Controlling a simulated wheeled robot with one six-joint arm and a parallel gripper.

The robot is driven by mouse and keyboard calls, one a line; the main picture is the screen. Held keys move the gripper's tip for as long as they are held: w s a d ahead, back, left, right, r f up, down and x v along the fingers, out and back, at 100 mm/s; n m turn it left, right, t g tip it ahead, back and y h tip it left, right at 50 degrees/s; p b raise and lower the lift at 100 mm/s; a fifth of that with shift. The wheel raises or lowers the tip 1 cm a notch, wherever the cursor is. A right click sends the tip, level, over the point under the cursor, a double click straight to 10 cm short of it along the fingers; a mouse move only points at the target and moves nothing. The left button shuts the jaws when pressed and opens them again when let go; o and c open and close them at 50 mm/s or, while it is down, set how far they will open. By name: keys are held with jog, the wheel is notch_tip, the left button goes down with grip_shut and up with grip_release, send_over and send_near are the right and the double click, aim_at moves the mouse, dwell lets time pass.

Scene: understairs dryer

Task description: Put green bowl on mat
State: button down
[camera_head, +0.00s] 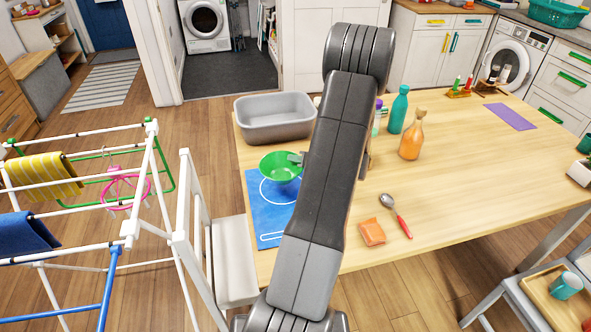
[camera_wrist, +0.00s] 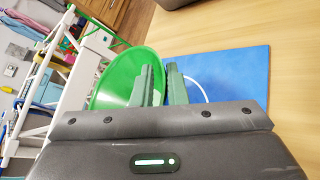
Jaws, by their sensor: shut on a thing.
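The green bowl (camera_head: 280,167) is upright, held at its right rim by my gripper (camera_head: 299,158). In the head view it is over the upper part of the blue mat (camera_head: 262,222), which has a white circle and a white outline on it. I cannot tell whether the bowl touches the mat. In the wrist view the bowl (camera_wrist: 122,80) is at the left of my gripper (camera_wrist: 161,72), one finger overlapping its wall. The blue mat (camera_wrist: 240,78) shows to the right there. My arm hides part of the mat's right side in the head view.
A grey basin (camera_head: 274,118) stands behind the bowl. A teal bottle (camera_head: 398,110) and an orange bottle (camera_head: 412,138) stand right of my arm. An orange cloth (camera_head: 372,232) and a spoon (camera_head: 396,215) lie at the front. A drying rack (camera_head: 90,190) is left of the table.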

jog(key=shift+f, duration=1.85)
jog(key=shift+f, duration=0.15)
jog(key=c, duration=1.4)
grip_release()
jog(key=shift+c, duration=0.2)
jog(key=shift+r, duration=0.25)
jog(key=b+v, duration=0.1)
jog(key=v, duration=1.1)
jog(key=shift+f, duration=0.1)
